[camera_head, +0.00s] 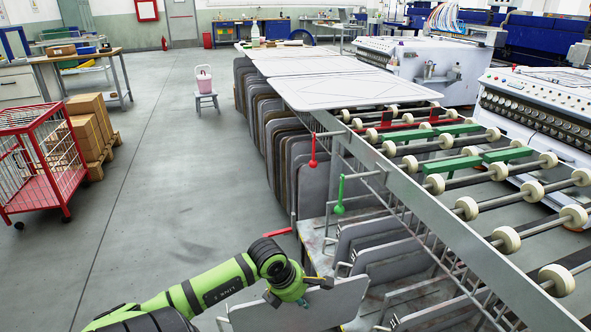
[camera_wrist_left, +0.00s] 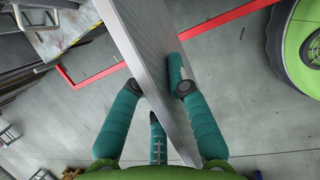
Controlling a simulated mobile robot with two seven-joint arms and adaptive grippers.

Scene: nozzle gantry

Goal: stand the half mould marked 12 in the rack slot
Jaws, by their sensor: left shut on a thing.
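My left gripper (camera_head: 318,284) is at the bottom centre of the head view, shut on a flat grey plate (camera_head: 330,308), which I take to be the half mould. In the left wrist view the teal fingers of the gripper (camera_wrist_left: 163,88) lie on both sides of the plate (camera_wrist_left: 140,40), seen nearly edge-on. No number 12 can be read on it. The rack (camera_head: 313,237) stands under the roller table, with several grey plates upright in it. The plate in my gripper is in front of the rack's near end. I cannot tell which slot is free. My right gripper is not in view.
Rollers (camera_head: 466,208) and green bars (camera_head: 452,164) lie above the rack. A green-knobbed lever (camera_head: 340,195) and a red-knobbed one (camera_head: 313,150) stick out at its side. A red bar (camera_head: 277,232) borders the near end. The floor to the left is clear up to the red cart (camera_head: 40,160).

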